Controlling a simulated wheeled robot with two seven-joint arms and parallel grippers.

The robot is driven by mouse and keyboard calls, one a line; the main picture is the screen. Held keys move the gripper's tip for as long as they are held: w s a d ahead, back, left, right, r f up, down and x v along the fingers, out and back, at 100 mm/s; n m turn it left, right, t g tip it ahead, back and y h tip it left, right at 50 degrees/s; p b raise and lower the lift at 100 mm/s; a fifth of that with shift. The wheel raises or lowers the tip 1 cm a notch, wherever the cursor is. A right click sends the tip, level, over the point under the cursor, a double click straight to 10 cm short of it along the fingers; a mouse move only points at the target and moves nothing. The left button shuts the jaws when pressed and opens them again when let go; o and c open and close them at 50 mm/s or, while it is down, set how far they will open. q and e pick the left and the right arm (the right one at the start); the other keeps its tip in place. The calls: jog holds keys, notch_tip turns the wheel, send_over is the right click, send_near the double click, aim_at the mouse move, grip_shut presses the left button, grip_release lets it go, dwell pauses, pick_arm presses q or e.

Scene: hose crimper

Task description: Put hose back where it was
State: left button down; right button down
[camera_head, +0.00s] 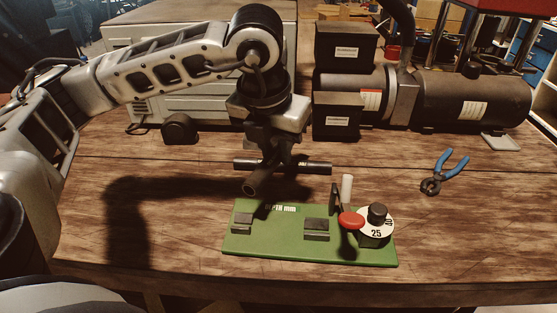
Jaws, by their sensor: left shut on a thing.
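My left gripper (268,172) hangs over the middle of the table, pointing down. It is shut on the hose (318,168), a dark thin tube held roughly level, left to right. A dark gripper part in front hides the hose's middle. The hose is above and behind a green base plate (275,244), apart from it. The plate carries two small grey holders, a left one (242,220) and a right one (316,226), and both look empty. My right gripper is not in view.
On the plate's right end stand a red knob (351,220), a numbered dial (376,230) and a pale upright pin (347,188). Blue-handled pliers (443,172) lie at right. A large dark cylindrical machine (468,98) stands at the back right. The table's left front is clear.

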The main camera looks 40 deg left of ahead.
aim_at(277, 150)
pick_arm(q)
jog(key=shift+w+f, duration=0.3)
jog(key=shift+p+x, duration=0.5)
jog(key=shift+x, duration=0.7)
jog(key=shift+s+f, duration=0.1)
jog(key=shift+f, duration=0.5)
jog(key=shift+f, duration=0.1)
